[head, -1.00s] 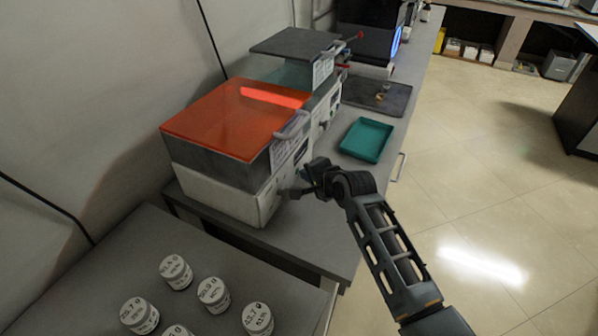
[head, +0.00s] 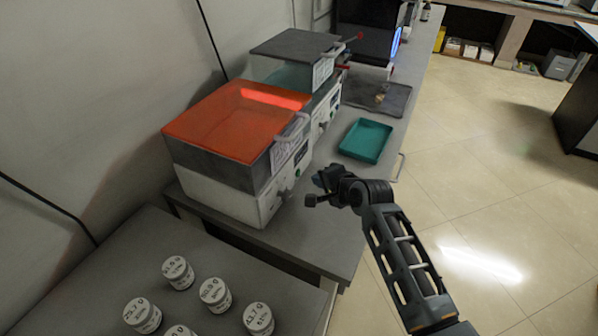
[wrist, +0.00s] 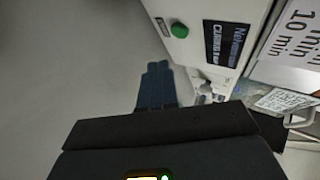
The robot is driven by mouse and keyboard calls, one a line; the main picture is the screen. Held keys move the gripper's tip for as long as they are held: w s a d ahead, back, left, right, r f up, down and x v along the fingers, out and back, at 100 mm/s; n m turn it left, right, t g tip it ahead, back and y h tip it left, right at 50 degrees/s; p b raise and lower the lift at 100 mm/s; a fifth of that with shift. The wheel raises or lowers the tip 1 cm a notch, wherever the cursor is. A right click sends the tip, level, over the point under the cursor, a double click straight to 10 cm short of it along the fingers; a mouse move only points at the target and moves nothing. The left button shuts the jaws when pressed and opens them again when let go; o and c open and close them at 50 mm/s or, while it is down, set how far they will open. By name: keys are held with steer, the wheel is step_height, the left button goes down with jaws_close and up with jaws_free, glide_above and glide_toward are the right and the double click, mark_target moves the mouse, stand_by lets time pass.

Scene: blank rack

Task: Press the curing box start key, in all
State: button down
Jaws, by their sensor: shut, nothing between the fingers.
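The curing box (head: 205,190) has a white base under an orange-topped hood (head: 235,118), which is down. A round green key (wrist: 179,30) shows on its white front in the wrist view, beside a dark display (wrist: 222,42) where I read "CURING"; the rest is too small to be sure of. My gripper (head: 309,199) is shut and empty, to the right of the box front and apart from it in the head view. Its closed fingers (wrist: 156,84) show in the wrist view, with the key beyond them and slightly right.
A teal tray (head: 366,140) lies on the bench right of the box. A second box with a grey lid (head: 295,44) stands behind. Several white-lidded jars (head: 178,272) stand on the nearer bench. The bench strip before the curing box is clear.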

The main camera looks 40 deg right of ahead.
steer(key=shift+s+d, duration=0.25)
steer(key=shift+s, duration=0.45)
steer(key=shift+s+d, duration=0.25)
steer(key=shift+s, duration=0.45)
